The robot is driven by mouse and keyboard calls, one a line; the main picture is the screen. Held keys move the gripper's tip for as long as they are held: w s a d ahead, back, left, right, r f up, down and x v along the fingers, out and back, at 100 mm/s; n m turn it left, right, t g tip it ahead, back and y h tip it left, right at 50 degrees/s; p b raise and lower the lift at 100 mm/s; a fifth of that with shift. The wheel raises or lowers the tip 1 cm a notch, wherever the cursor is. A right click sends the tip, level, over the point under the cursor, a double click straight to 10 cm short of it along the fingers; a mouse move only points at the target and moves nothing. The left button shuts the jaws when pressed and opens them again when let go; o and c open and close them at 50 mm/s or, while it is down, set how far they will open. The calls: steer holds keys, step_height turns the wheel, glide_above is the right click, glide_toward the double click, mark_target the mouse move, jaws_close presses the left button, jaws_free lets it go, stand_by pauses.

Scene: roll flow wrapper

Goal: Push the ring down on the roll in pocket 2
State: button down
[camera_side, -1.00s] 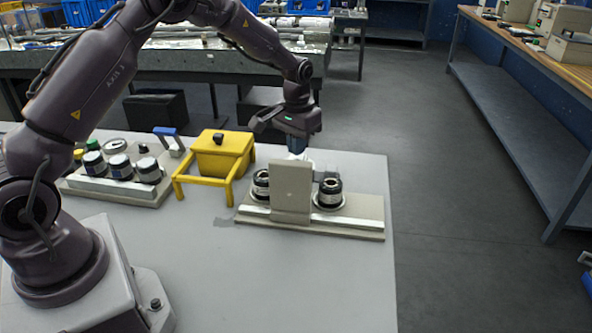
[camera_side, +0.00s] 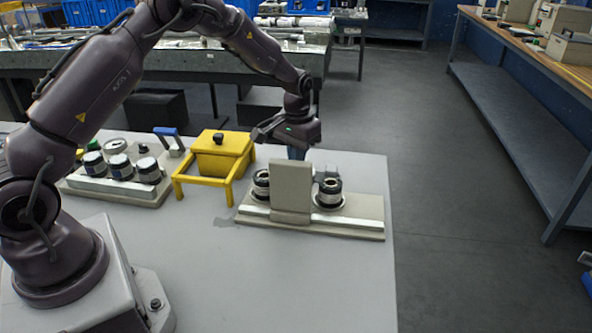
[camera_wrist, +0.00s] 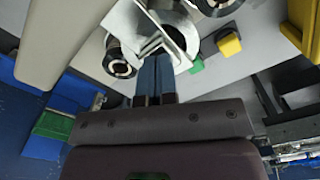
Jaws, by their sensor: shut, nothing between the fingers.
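The beige wrapper fixture (camera_side: 345,226) stands on the grey table. Two dark rolls with pale bands sit upright in it, a left roll (camera_side: 261,186) and a right roll (camera_side: 329,192), either side of an upright beige panel (camera_side: 291,190). I cannot tell which pocket is number 2. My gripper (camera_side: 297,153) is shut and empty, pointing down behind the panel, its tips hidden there. In the wrist view its blue fingers (camera_wrist: 155,60) are together beside a metal bracket (camera_wrist: 150,28), with a dark-topped roll (camera_wrist: 120,66) at their left. The ring cannot be made out clearly.
A yellow bin on a frame (camera_side: 219,158) stands left of the fixture. Further left, a tray (camera_side: 100,190) holds several jar-like rolls and a blue-handled part (camera_side: 168,136). The table front is clear.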

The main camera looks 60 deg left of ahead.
step_height(320, 180, up, 8)
steer(key=shift+r, duration=0.25)
stand_by(0.6)
